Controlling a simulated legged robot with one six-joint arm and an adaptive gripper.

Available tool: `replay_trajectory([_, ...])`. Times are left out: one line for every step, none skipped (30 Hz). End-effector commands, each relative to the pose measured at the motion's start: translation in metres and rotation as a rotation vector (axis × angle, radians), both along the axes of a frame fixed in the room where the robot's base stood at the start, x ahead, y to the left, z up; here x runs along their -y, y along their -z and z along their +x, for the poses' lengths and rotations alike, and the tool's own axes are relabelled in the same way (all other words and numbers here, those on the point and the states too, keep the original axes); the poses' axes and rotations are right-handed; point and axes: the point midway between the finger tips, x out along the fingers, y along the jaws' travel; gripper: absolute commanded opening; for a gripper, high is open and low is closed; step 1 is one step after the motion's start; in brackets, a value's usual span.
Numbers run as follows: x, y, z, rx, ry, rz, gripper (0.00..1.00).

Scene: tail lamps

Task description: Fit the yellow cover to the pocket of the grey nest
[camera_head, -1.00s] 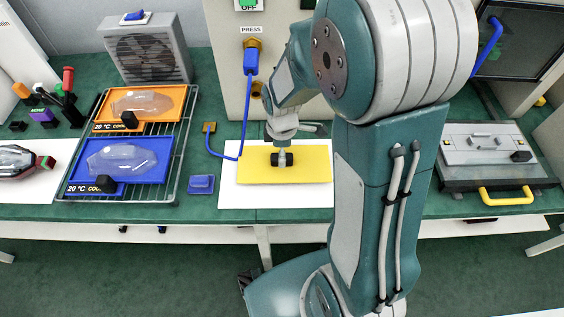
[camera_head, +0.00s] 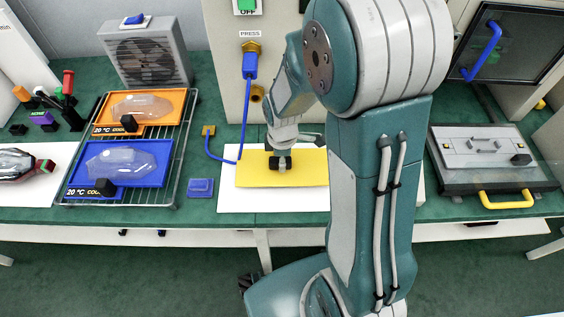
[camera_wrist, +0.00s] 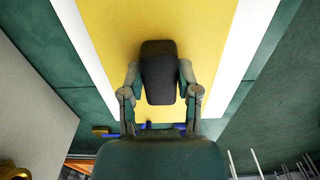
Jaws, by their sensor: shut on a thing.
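The yellow cover (camera_head: 305,168) is a flat rectangular plate over a white sheet (camera_head: 232,200) at the middle of the bench. I cannot tell whether it touches the sheet. Its black block-shaped grip (camera_wrist: 158,75) stands between my fingers in the wrist view. My gripper (camera_head: 279,158) is shut on that grip from above. In the wrist view my gripper (camera_wrist: 160,85) has one finger at each side of the block. A grey flat case (camera_head: 465,172) with a yellow handle lies at the right; I cannot tell if it is the nest. No pocket shows clearly.
A wire rack (camera_head: 180,150) with an orange tray (camera_head: 178,97) and a blue tray (camera_head: 152,178) stands at the left. My arm hides bench right of the cover.

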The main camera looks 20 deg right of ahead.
Motion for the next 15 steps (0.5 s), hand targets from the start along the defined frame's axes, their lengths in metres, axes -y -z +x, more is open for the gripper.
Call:
replay_trajectory([0.000,-0.002,0.000,0.001,0.000,0.000,0.00])
replay_trajectory([0.000,-0.003,0.000,0.001,0.000,0.000,0.00])
replay_trajectory([0.000,-0.006,0.001,0.002,0.000,0.000,0.00])
replay_trajectory([0.000,-0.008,0.001,0.002,0.000,0.000,0.00])
replay_trajectory([0.000,-0.011,0.001,0.003,0.000,0.000,0.00])
replay_trajectory([0.000,-0.016,0.001,0.004,0.000,0.000,0.00])
replay_trajectory([0.000,-0.021,0.001,0.004,0.000,0.000,0.00])
replay_trajectory([0.000,-0.026,0.001,0.006,0.000,0.000,0.00])
replay_trajectory([0.000,-0.034,0.001,0.005,0.000,0.000,0.00])
replay_trajectory([0.005,-0.039,-0.003,0.006,0.003,0.000,0.00])
replay_trajectory([0.008,-0.044,-0.006,0.005,0.003,0.000,0.00])
replay_trajectory([0.013,-0.052,-0.011,0.007,0.005,0.000,0.00])
replay_trajectory([0.017,-0.058,-0.014,0.007,0.005,0.000,0.00])
replay_trajectory([0.021,-0.064,-0.017,0.007,0.005,0.000,0.00])
replay_trajectory([0.026,-0.072,-0.022,0.006,0.005,-0.001,0.00])
